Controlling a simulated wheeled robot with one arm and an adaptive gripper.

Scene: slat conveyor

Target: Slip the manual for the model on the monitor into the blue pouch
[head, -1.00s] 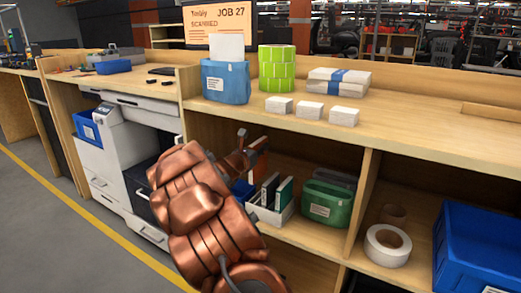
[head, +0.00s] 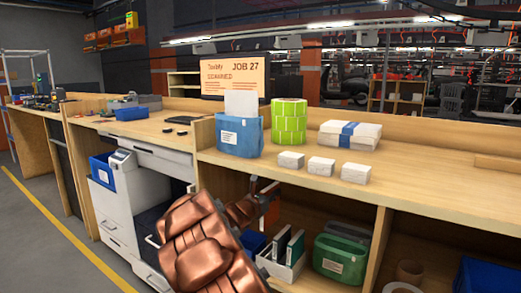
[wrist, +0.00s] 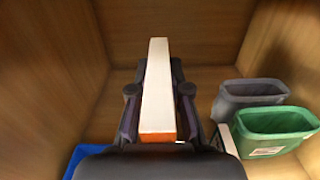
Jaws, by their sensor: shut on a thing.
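My gripper (head: 259,189) is shut on a thin booklet, the manual (wrist: 156,85), inside the open shelf bay under the counter. In the wrist view the manual stands on edge between both fingers (wrist: 158,100), showing a white long edge and an orange near end. Its cover title is not readable. The blue pouch (head: 240,137) stands upright on the counter, above and left of the gripper, with a white label. A white sheet (head: 241,103) shows above its mouth. The monitor (head: 235,77) behind it shows an orange screen reading JOB 27 and SCANNED; the small name is blurred.
In the bay, a white holder (head: 273,270) has dark and green booklets, beside a green pouch (head: 342,257) and a grey pouch (wrist: 254,92). On the counter are a green roll stack (head: 288,122), small white blocks (head: 323,165) and a banded paper stack (head: 350,134).

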